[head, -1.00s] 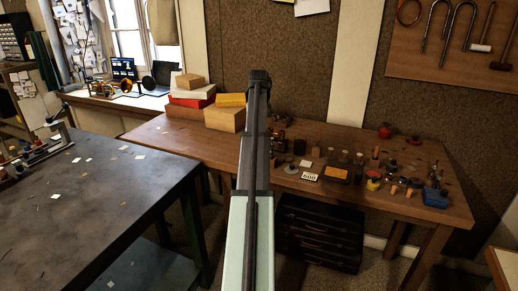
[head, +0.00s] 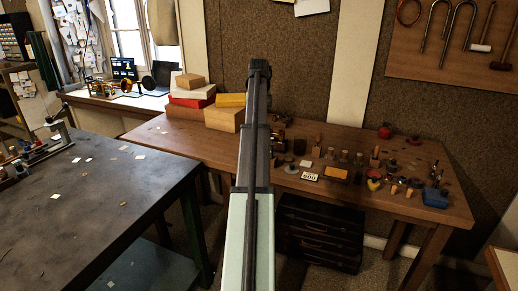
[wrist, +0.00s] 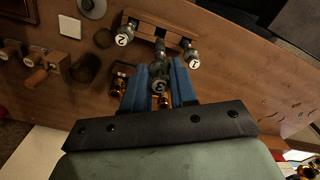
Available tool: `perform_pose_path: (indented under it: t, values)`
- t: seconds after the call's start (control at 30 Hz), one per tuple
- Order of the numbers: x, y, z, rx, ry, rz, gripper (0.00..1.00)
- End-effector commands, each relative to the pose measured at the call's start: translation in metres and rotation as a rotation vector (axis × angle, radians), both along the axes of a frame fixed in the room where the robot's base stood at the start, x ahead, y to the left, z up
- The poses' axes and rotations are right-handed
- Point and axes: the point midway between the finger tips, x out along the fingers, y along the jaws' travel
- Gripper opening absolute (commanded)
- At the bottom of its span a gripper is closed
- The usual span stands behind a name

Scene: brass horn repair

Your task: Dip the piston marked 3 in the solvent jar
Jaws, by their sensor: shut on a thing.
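In the wrist view my gripper (wrist: 160,78) has its two blue fingers shut on the piston marked 3 (wrist: 159,87), whose numbered end faces the camera. The piston is over the wooden bench. Just beyond it a wooden rack (wrist: 160,31) bears the piston marked 2 (wrist: 123,39) and the piston marked 1 (wrist: 193,58). A dark round vessel (wrist: 84,68) stands left of the fingers; I cannot tell if it is the solvent jar. In the head view my arm hides the gripper and piston.
The wooden bench (head: 420,210) carries several small bottles and corks, a card marked 600 (head: 309,177) and a blue container (head: 436,197) at right. Boxes (head: 224,118) stand at its left back. A dark table (head: 100,200) is at left.

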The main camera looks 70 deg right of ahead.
Motion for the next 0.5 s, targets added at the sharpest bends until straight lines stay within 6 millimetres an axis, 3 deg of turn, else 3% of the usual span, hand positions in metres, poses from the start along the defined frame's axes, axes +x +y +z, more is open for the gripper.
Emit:
perform_pose_path:
  t: [0.27, 0.5]
  values:
    - [-0.005, -0.008, 0.003, 0.000, 0.000, -0.001, 0.00]
    - [-0.047, -0.057, 0.023, -0.001, 0.000, -0.005, 0.00]
